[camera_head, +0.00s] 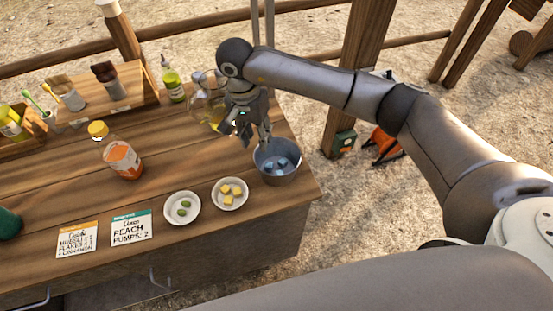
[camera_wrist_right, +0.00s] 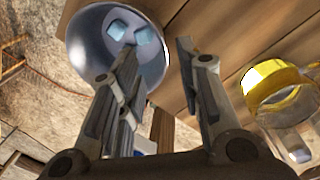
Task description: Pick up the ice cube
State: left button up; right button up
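Several bluish ice cubes (camera_head: 281,162) lie inside a round metal bowl (camera_head: 279,180) near the right end of the wooden counter. In the right wrist view, two pale cubes (camera_wrist_right: 145,36) show in the bowl (camera_wrist_right: 84,48) at the upper left. My right gripper (camera_head: 257,138) points down beside the bowl's back left rim, above the counter. In the wrist view its two fingers (camera_wrist_right: 158,50) are apart with nothing between them, and the cubes appear beyond and left of the gap. My left gripper is not in view.
Small plates with yellow cubes (camera_head: 229,194) and green pieces (camera_head: 182,208) sit left of the bowl. A yellow-capped bottle (camera_head: 123,160) stands farther left.

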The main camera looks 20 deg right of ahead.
aim_at(259, 158)
jog(key=shift+f, duration=0.85)
jog(key=shift+f+p, duration=0.3)
jog(key=shift+p, duration=0.05)
jog(key=f+p, duration=0.1)
jog(key=f, duration=0.1)
jog(key=s+f+p, duration=0.1)
jog(key=shift+d+f, duration=0.1)
jog(key=shift+f, duration=0.65)
jog(key=shift+w+f, duration=0.1)
jog(key=shift+f, duration=0.05)
jog(key=c, duration=0.5)
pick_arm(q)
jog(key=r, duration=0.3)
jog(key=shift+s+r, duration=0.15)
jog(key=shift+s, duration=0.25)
pick_arm(e)
grip_shut()
